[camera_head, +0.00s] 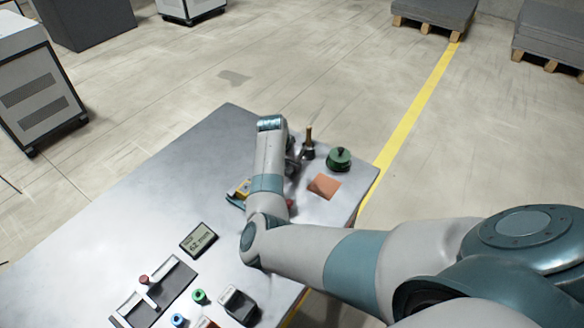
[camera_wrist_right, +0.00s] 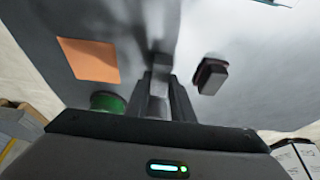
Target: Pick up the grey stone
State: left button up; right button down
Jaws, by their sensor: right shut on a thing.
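My right arm reaches over the table, and my right gripper (camera_head: 293,166) is low near its far right part, largely hidden by the forearm in the head view. In the right wrist view the right gripper (camera_wrist_right: 161,92) is shut on a small grey block-like piece, which I take as the grey stone (camera_wrist_right: 161,64). The stone is narrow and shows only partly between the fingers. I cannot tell if it touches the table. The head view hides the stone behind the arm. My left gripper is not in view.
An orange square (camera_head: 324,186), a green round object (camera_head: 339,159) and a brown-handled tool (camera_head: 308,143) are close to the gripper. A dark block (camera_wrist_right: 211,76) is right of the fingers. A display (camera_head: 199,240) and a slider fixture (camera_head: 152,291) stand nearer. The table's left part is clear.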

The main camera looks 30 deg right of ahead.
jog(key=shift+r, duration=0.4)
jog(key=shift+s+d+r+b, duration=0.1)
jog(key=shift+d+r+b, duration=0.05)
jog(key=shift+r+b, duration=0.4)
jog(key=shift+s+d+r+b, duration=0.15)
jog(key=shift+r+b, duration=0.15)
jog(key=shift+r, duration=0.4)
jog(key=s+d+r+b, duration=0.3)
jog(key=s+d+r, duration=0.3)
jog(key=d, duration=0.3)
jog(key=shift+r, duration=0.45)
jog(key=c, duration=2.4)
grip_release()
jog(key=shift+c, duration=0.2)
jog(key=shift+d, duration=0.1)
